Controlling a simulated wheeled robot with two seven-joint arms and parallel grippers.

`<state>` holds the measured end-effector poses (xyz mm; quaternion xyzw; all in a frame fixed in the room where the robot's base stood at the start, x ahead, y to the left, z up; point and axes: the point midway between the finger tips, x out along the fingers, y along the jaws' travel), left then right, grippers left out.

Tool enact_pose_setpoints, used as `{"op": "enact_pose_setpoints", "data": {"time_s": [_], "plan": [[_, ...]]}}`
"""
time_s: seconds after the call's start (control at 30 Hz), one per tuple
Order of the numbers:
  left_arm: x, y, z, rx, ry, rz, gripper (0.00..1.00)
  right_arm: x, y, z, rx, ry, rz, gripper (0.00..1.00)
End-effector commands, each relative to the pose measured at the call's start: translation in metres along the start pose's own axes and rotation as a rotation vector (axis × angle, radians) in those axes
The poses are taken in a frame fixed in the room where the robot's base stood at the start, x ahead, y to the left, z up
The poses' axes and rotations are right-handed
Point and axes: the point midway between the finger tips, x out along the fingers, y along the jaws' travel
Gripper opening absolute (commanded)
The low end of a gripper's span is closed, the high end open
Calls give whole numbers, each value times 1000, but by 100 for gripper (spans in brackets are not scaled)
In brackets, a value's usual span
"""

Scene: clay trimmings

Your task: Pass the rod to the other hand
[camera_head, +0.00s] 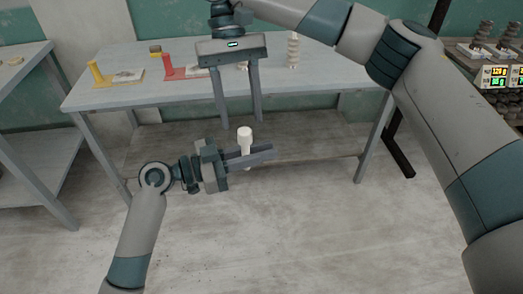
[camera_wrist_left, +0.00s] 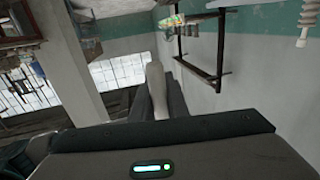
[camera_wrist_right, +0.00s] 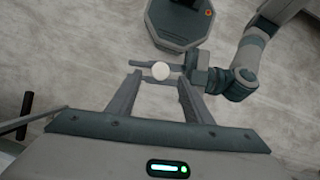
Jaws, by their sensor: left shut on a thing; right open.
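The rod (camera_head: 245,134) is white with a rounded top and stands roughly upright in the head view. My left gripper (camera_head: 262,154) is shut on it, and its fingers cover the rod's middle. The rod also shows between the left fingers in the left wrist view (camera_wrist_left: 155,78). My right gripper (camera_head: 241,120) is open and points down just above the rod. In the right wrist view the rod's round end (camera_wrist_right: 161,70) appears between the tips of my right fingers (camera_wrist_right: 159,80), apart from both. How deep it lies there I cannot tell.
A grey table (camera_head: 130,97) stands behind the grippers. On it are a yellow stand (camera_head: 97,74), a red stand (camera_head: 170,68) and a pale ridged piece (camera_head: 293,50). Shelves with scales (camera_head: 495,76) are at the far right. The floor in front is clear.

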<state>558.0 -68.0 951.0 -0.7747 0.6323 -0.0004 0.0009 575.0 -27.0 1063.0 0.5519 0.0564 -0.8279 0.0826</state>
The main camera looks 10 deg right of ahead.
Motion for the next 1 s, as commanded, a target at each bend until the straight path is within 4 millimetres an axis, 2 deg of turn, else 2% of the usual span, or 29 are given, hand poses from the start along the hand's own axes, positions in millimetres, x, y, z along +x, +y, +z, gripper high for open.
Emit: {"op": "enact_pose_setpoints", "data": {"time_s": [0.2,0.4,0.8,1.0], "plan": [[0,0,0,0,0,0,0,-34,0,0,3,2,2,46],[0,0,0,0,0,0,0,-51,0,-1,2,1,1,46],[0,0,0,0,0,0,0,-55,0,0,1,0,0,46],[0,0,0,0,0,0,0,-50,-2,-6,-5,4,-12,46]]}}
